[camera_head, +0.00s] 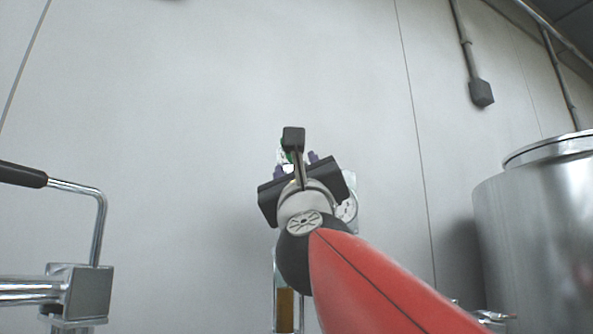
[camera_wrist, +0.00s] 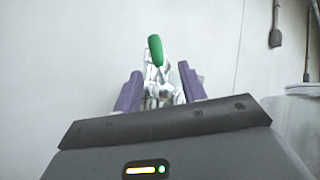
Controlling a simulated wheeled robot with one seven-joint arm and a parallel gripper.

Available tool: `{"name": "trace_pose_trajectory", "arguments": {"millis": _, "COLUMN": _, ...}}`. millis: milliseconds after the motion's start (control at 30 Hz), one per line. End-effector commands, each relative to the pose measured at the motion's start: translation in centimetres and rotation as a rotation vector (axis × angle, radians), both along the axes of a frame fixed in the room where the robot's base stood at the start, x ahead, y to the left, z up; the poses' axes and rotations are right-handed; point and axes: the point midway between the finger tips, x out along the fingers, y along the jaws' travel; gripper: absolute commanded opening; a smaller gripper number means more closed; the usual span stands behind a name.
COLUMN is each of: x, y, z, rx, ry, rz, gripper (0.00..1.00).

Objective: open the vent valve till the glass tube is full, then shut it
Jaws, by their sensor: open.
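The vent valve's green handle (camera_wrist: 156,50) stands almost upright in the wrist view, on a pale metal fitting (camera_wrist: 164,82). In the head view only a sliver of green shows behind my wrist. My gripper (camera_wrist: 160,72) is open, its two purple fingers apart on either side of the fitting, with the handle between and beyond them. I cannot tell whether they touch it. In the head view my gripper (camera_head: 299,160) hides most of the valve. The glass tube (camera_head: 285,308) shows below my wrist, amber liquid low in it and a clear part above; its top is hidden.
A round gauge (camera_head: 348,211) sits just right of my wrist. A steel tank (camera_head: 540,235) stands at the right. A metal lever with a black grip (camera_head: 22,175) is at the left. The grey wall (camera_head: 200,120) behind is mostly bare.

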Motion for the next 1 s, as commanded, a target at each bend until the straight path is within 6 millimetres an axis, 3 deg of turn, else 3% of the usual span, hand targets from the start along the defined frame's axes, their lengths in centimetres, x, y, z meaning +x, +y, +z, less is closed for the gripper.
{"name": "trace_pose_trajectory", "arguments": {"millis": 233, "x": 0.1, "y": -0.1, "z": -1.2, "rx": -0.017, "ry": -0.027, "rz": 0.030, "gripper": 0.41}}
{"name": "trace_pose_trajectory", "arguments": {"millis": 633, "x": 4.2, "y": 1.0, "z": 2.9, "rx": -0.014, "ry": -0.026, "rz": 0.034, "gripper": 0.41}}
{"name": "trace_pose_trajectory", "arguments": {"millis": 1000, "x": 5.7, "y": 1.4, "z": 3.8, "rx": -0.015, "ry": -0.028, "rz": 0.033, "gripper": 0.41}}
